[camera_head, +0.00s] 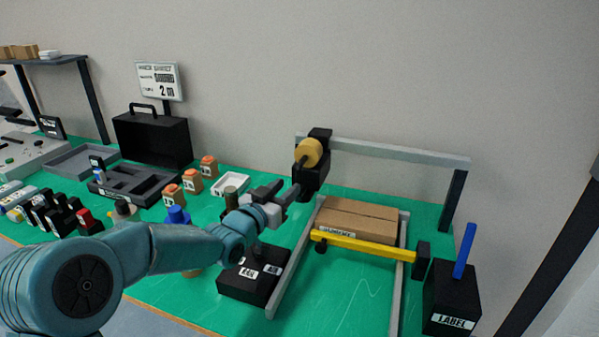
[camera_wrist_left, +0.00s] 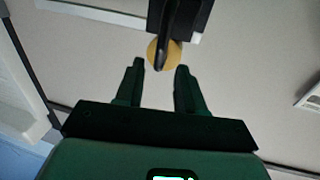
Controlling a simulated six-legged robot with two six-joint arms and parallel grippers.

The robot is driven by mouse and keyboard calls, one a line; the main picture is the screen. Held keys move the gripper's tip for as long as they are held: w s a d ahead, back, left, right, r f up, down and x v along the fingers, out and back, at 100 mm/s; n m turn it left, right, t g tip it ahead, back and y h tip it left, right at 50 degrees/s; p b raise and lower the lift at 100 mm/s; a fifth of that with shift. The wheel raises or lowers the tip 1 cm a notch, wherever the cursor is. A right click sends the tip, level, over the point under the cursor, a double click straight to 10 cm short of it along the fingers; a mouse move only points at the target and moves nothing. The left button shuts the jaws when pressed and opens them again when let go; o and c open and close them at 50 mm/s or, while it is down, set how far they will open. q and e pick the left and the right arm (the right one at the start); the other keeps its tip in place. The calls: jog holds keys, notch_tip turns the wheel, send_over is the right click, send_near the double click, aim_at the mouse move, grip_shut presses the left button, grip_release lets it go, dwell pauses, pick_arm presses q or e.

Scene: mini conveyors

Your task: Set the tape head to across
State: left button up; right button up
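The tape head (camera_head: 309,180) is a black block with a round tan tape roll (camera_head: 310,152), mounted at the left end of a grey overhead bar. My left gripper (camera_head: 287,190) is just to the left of the tape head, pointing at its lower part. In the left wrist view my left gripper's two fingers (camera_wrist_left: 159,75) are apart with nothing between them. The black tape head part (camera_wrist_left: 175,22) and the tan roll (camera_wrist_left: 155,53) show just beyond the fingertips. Whether a finger touches the head I cannot tell. My right gripper is not in view.
A brown carton (camera_head: 357,217) lies between grey rails under the bar (camera_head: 390,151), behind a yellow arm (camera_head: 362,246). A black label box (camera_head: 452,298) with a blue lever is at right. A black block with labels (camera_head: 240,287) sits below my gripper. Several small items crowd the left.

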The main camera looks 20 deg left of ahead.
aim_at(298, 178)
pick_arm(q)
jog(key=p+x, duration=0.1)
jog(key=x, duration=0.6)
jog(key=shift+w, duration=0.1)
grip_shut()
